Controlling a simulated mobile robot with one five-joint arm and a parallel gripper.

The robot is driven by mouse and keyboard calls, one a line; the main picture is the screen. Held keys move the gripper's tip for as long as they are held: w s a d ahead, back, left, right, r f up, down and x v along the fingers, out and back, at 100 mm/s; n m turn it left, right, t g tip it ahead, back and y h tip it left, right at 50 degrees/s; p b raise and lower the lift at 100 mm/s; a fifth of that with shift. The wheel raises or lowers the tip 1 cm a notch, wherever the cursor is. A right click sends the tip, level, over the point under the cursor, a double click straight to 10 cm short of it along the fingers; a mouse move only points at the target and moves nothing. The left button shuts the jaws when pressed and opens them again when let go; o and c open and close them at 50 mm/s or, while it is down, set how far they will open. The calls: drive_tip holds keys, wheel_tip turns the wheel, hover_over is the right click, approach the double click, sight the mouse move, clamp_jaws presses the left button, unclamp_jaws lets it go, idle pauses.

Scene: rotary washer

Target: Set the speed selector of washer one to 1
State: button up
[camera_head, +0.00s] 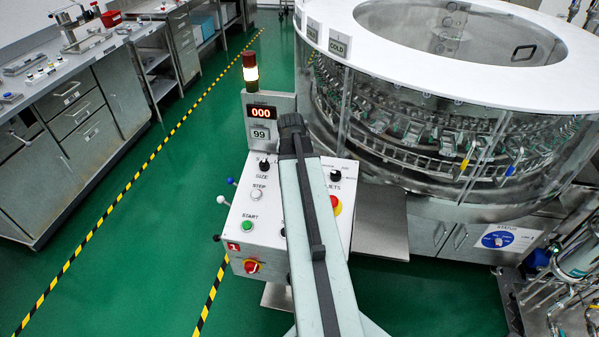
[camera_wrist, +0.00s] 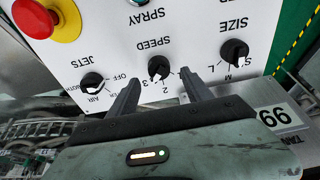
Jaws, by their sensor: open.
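The washer's white control panel (camera_head: 262,222) stands in front of the round washer, with a red plate (camera_head: 233,247) on its lower left corner. In the wrist view the panel appears upside down. The black SPEED selector knob (camera_wrist: 158,66) is there, its white mark toward the printed 3 and 2; the exact setting is unclear and no 1 is readable. My gripper (camera_wrist: 160,84) is open, its fingertips near the knob's two sides, with no clear contact. In the head view my arm hides the SPEED knob.
The SIZE knob (camera_wrist: 234,54) and JETS knob (camera_wrist: 92,82) flank the SPEED knob. A red emergency button (camera_wrist: 45,17) is near the JETS side. A display post (camera_head: 262,118) rises behind the panel. The glass-walled washer (camera_head: 430,130) stands behind right; green floor is clear on the left.

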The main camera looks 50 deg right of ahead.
drive_tip(key=b+x, duration=0.2)
drive_tip(key=x, duration=0.2)
drive_tip(key=shift+f+b, duration=0.25)
drive_tip(key=shift+b, duration=0.1)
drive_tip(key=shift+r, duration=0.15)
drive_tip(key=shift+c, duration=0.4)
